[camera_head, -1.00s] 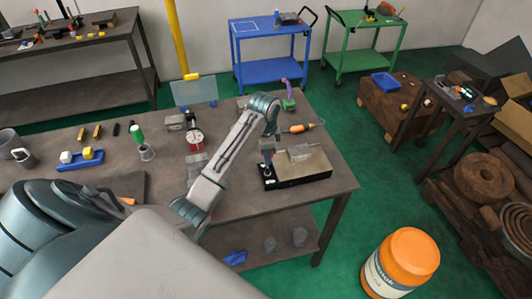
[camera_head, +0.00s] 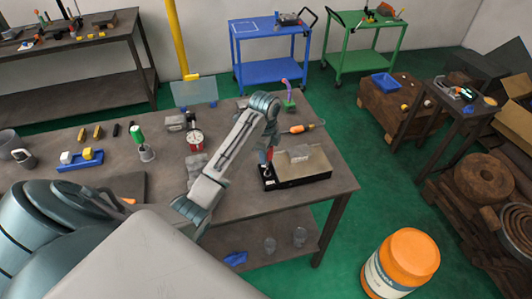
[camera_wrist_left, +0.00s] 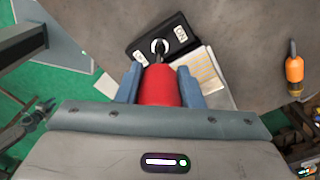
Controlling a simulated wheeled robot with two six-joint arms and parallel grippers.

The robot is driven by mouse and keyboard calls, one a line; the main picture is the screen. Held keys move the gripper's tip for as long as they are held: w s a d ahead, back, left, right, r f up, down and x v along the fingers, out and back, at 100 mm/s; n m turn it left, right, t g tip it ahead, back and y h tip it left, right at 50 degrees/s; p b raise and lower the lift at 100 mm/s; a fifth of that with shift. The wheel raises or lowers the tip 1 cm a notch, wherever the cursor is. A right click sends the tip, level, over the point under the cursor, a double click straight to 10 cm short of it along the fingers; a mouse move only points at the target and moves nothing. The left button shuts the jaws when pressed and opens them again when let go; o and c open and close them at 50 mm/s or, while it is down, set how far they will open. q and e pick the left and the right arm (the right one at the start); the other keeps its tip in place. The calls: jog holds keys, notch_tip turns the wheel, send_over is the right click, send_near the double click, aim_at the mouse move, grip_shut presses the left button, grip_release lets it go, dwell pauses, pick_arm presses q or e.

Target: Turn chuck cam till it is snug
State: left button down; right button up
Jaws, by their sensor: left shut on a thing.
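The chuck (camera_head: 318,172) is a low black-edged block with a tan top near the table's right end, with a grey piece (camera_head: 300,153) on it. My left gripper (camera_wrist_left: 160,84) is shut on the red handle, one blue finger on each side. In the head view my left gripper (camera_head: 268,157) is at the chuck's left end, with a bit of red showing. Whether the cam is snug cannot be seen.
An orange-handled tool (camera_head: 304,128) lies behind the chuck. A red round gauge (camera_head: 195,137) and grey blocks stand to the left. A blue tray (camera_head: 80,160) is farther left. The table's right edge is close to the chuck.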

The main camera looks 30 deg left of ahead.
dwell(0.3)
pick_arm(q)
jog(key=shift+w+m, duration=0.1)
jog(key=shift+m, duration=1.8)
jog(key=shift+n, duration=0.4)
jog(key=shift+r, duration=0.8)
